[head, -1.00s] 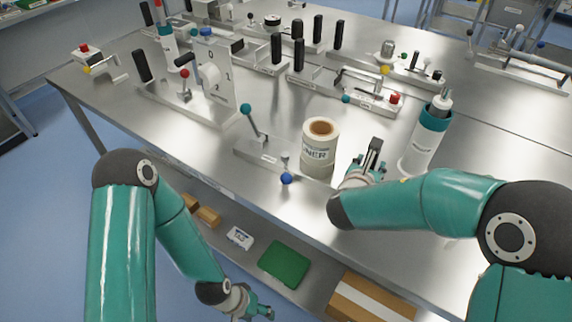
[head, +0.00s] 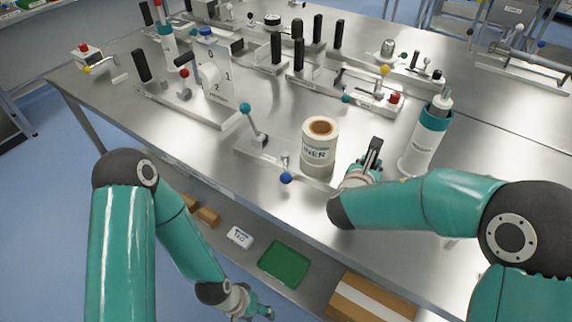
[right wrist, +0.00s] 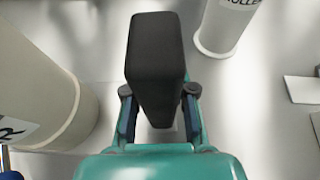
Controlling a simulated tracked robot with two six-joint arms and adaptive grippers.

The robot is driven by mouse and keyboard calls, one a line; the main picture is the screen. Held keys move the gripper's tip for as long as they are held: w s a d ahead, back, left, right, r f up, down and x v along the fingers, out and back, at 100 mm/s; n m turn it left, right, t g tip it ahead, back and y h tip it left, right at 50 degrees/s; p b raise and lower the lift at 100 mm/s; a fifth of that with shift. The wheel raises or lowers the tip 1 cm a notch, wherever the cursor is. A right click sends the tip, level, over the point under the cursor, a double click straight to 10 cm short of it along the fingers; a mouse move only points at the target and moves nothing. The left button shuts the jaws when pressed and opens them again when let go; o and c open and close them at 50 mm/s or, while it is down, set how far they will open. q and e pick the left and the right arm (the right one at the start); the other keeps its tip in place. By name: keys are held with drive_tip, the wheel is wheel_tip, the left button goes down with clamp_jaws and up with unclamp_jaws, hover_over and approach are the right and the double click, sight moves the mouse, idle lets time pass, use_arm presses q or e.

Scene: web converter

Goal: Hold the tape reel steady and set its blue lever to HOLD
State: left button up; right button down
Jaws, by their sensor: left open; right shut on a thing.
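A cream roll with a brown core (head: 319,147), its label partly readable as "…NER", stands near the table's front edge by a low metal base (head: 262,154). A lever with a blue ball (head: 286,178) sits at the base's front side. A teal-ball lever (head: 246,108) leans up at its left part. I cannot read a HOLD mark. My right gripper (head: 366,166) is shut on an upright black handle (head: 374,148), just right of the roll. In the right wrist view the fingers lie on both sides of this handle (right wrist: 155,65). My left gripper (head: 262,309) is open and empty, low beside the under-shelf.
A white cylinder with a teal collar (head: 424,138) stands right of my right gripper. The under-shelf holds a green tray (head: 285,263) and boxes. The table front left of the base is clear.

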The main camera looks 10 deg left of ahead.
drive_tip(key=shift+s+f+b, duration=0.1)
drive_tip(key=shift+f+b, duration=0.15)
drive_tip(key=shift+b, duration=0.25)
drive_tip(key=shift+f, duration=0.15)
